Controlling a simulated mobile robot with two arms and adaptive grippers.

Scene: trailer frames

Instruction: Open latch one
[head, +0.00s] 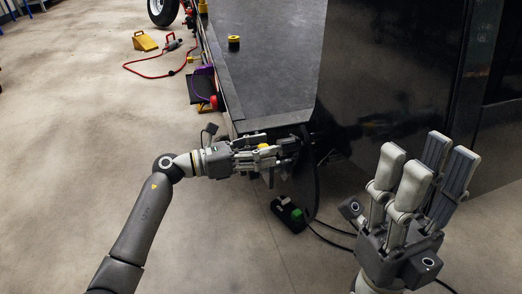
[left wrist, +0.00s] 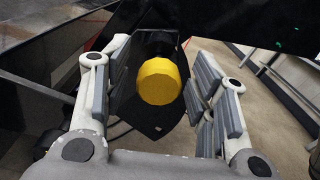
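A yellow round knob, likely the latch knob (left wrist: 159,82), sits on a dark mount in the middle of the left wrist view. A bit of it shows between my fingers in the head view (head: 263,146). My left gripper (head: 280,152) is at the near corner of the dark trailer frame (head: 265,75). Its fingers stand on both sides of the knob, open, with gaps visible in the left wrist view (left wrist: 160,90). My right gripper (head: 425,165) is raised at the right, fingers spread and empty. The latch's lower part is hidden.
A second yellow and black knob (head: 233,42) stands on the frame's top. A large glossy black panel (head: 385,90) is at the right. The floor at left is mostly clear.

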